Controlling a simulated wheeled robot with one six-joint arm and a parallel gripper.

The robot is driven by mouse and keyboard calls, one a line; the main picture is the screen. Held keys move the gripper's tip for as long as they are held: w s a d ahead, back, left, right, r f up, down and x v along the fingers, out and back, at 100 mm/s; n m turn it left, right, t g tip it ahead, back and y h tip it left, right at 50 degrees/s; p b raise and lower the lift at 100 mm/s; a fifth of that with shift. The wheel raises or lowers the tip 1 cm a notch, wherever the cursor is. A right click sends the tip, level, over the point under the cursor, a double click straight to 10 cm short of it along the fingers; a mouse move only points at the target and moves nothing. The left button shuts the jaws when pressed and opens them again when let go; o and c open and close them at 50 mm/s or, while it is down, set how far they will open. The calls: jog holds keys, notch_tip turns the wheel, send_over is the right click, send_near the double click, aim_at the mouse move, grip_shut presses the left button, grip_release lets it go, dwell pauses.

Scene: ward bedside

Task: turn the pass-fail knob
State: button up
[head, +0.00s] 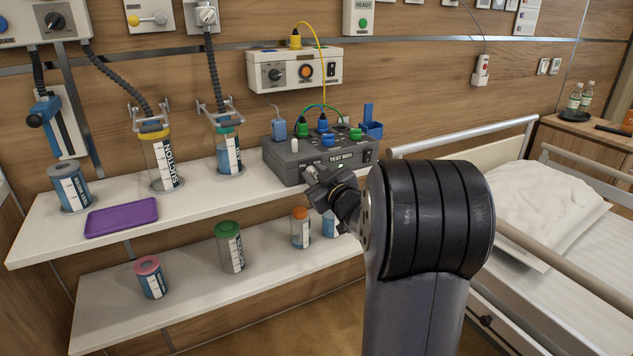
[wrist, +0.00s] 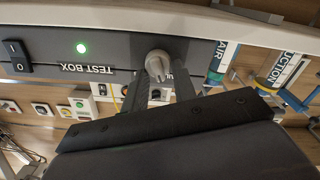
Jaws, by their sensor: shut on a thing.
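The grey test box (head: 285,166) stands on the upper shelf, with a lit green lamp on its front. In the wrist view its front (wrist: 110,50) appears upside down. The grey pass-fail knob (wrist: 157,62) sticks out of that front, between the two dark fingers of my gripper (wrist: 158,76). The gripper is shut on the knob. The lettering around the knob is mostly hidden by the fingers, so its setting cannot be read. In the head view my gripper (head: 311,173) is at the front of the box, and the knob is hidden behind it.
A rocker switch (wrist: 15,56) sits on the same front. Cables and plugs crowd the box's top. A blue holder (head: 371,129) stands at its back right. Suction jars (head: 229,160) and a purple tray (head: 121,217) are to the left. A bed rail (head: 460,137) runs on the right.

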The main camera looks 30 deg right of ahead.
jog(key=shift+a+f+n+b, duration=0.15)
jog(key=shift+n+b, duration=1.25)
jog(key=shift+n, duration=0.9)
jog(key=o, duration=1)
jog(key=shift+s, duration=0.1)
jog(key=shift+s+p, duration=0.9)
jog(key=shift+s, duration=4.4)
